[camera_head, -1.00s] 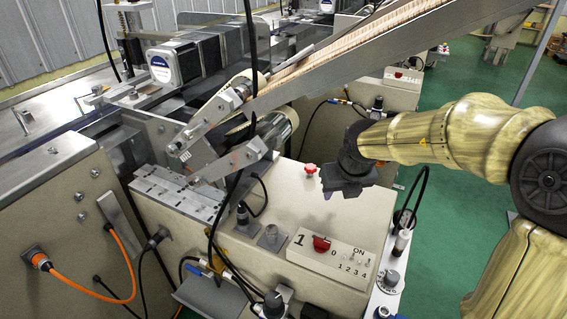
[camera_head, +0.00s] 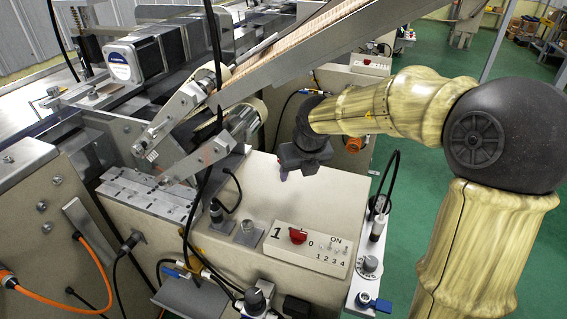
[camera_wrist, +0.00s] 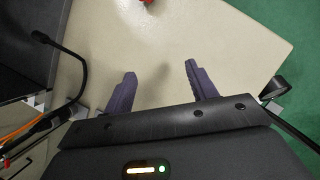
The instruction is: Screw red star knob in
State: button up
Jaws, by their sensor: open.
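The red star knob (camera_wrist: 146,2) appears as a small red piece cut off by the top edge of the wrist view, above the cream machine top. In the head view my gripper (camera_head: 284,174) hangs over the cream machine top (camera_head: 262,198). The knob lies beyond the fingertips in the wrist view, apart from them. The gripper's height above the surface is hard to tell.
A switch panel (camera_head: 310,248) with a red rotary switch (camera_head: 298,236) stands in front of my gripper. Metal rollers (camera_head: 240,118) and a slanted conveyor (camera_head: 300,55) are at the left and behind. A black cable (camera_wrist: 77,65) rises at the left.

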jog(key=w, duration=0.3)
jog(key=w+a, duration=0.1)
jog(key=w, duration=0.2)
jog(key=w+a+b, duration=0.1)
jog(key=w, duration=0.2)
jog(key=shift+w+a, duration=0.25)
jog(key=shift+w, duration=0.1)
jog(key=shift+f, duration=0.1)
jog(key=b+x, duration=0.2)
jog(key=x, duration=0.3)
jog(key=shift+c, duration=0.3)
jog(key=c, duration=1)
